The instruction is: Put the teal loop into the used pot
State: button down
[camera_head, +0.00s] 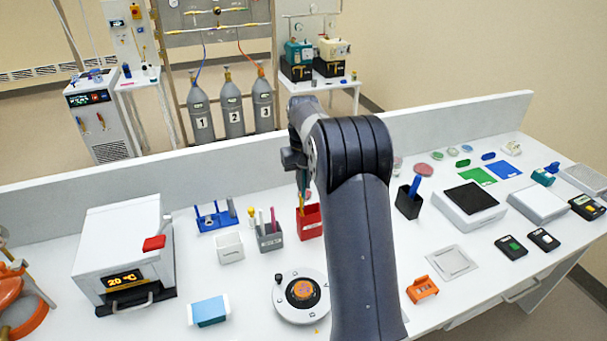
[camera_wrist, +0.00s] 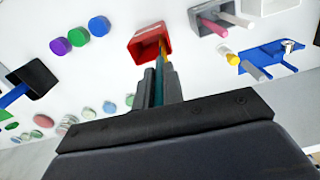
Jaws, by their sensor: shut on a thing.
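My gripper (camera_wrist: 160,84) is shut on the teal loop (camera_wrist: 159,80), whose teal handle shows between the fingers in the wrist view. A yellow end of it shows beyond the fingertips. In the head view my gripper (camera_head: 303,183) points down over the red pot (camera_head: 310,223), which also shows in the wrist view (camera_wrist: 146,48). The loop's lower end overlaps that pot's opening in the picture; I cannot tell whether it is inside. A grey pot (camera_head: 270,241) with several sticks and a white pot (camera_head: 229,248) stand to the left. No readable label shows which pot is used.
A blue rack (camera_head: 217,220) stands behind the white pot. A black holder (camera_head: 409,203) with a blue item stands right of my arm. A round device (camera_head: 285,309) and a blue-and-white box (camera_head: 209,311) lie in front. A low wall (camera_head: 120,196) runs behind the bench.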

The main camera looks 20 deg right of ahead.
aim_at(304, 197)
jog(key=shift+f+b, duration=1.7)
jog(key=shift+f, duration=1.9)
jog(key=shift+f, duration=0.5)
jog(key=c, duration=1.4)
grip_release()
jog(key=shift+c, duration=0.2)
jog(key=shift+r+p, duration=1.75)
jog(key=shift+r, duration=2.8)
